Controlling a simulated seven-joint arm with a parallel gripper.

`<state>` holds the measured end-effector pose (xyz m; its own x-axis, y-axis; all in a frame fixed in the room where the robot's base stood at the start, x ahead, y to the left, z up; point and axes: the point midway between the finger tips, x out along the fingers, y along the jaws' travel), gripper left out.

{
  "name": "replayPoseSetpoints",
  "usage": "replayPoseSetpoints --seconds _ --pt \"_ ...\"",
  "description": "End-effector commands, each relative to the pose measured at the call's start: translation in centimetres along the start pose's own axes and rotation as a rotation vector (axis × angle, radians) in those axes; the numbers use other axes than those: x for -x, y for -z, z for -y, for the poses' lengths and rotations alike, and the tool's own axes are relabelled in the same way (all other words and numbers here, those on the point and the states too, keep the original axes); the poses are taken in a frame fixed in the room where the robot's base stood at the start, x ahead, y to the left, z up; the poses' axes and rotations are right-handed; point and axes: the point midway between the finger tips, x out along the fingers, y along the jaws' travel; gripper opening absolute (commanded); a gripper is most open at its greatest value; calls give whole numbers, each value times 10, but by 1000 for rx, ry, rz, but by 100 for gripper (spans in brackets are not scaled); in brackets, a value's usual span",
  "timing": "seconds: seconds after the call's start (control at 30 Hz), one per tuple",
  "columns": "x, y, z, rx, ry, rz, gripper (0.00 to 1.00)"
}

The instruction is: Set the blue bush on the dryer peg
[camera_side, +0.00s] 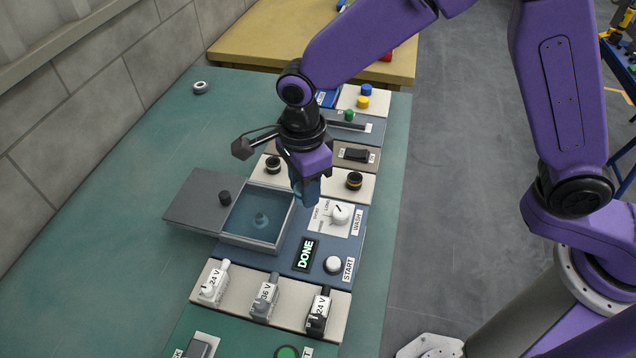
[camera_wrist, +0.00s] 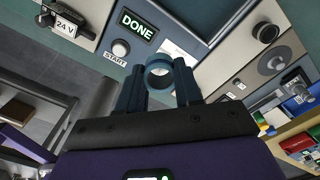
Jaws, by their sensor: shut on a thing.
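My gripper (camera_side: 306,196) is shut on the blue bush, above the right side of the wash unit. The bush (camera_wrist: 158,72) is a short blue ring, held between the dark blue-green fingertips (camera_wrist: 159,90) in the wrist view. In the side view the fingers make it hard to pick out.
The display (camera_side: 305,254) reads DONE. Several voltage-marked plugs (camera_side: 265,297) stand in front. A pale ring (camera_side: 200,87) lies far left.

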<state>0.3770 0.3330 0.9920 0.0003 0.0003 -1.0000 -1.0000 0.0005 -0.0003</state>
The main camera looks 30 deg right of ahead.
Motion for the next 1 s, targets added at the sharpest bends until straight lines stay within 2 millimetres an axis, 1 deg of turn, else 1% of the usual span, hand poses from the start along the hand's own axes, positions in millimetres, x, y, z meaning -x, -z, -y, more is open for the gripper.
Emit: replayPoseSetpoints --seconds 0.03,0.2,0.4,0.6,0.83,1.0 --pt "-6 -9 10 0 -1 -1 3" --pt "-26 -36 40 -1 -1 -1 3" --pt "-47 -57 65 -1 0 0 3" --pt "-58 -66 76 -1 0 0 3" --pt "-65 -67 77 -1 -1 0 3" --pt "-76 -67 77 -1 -1 -1 3"
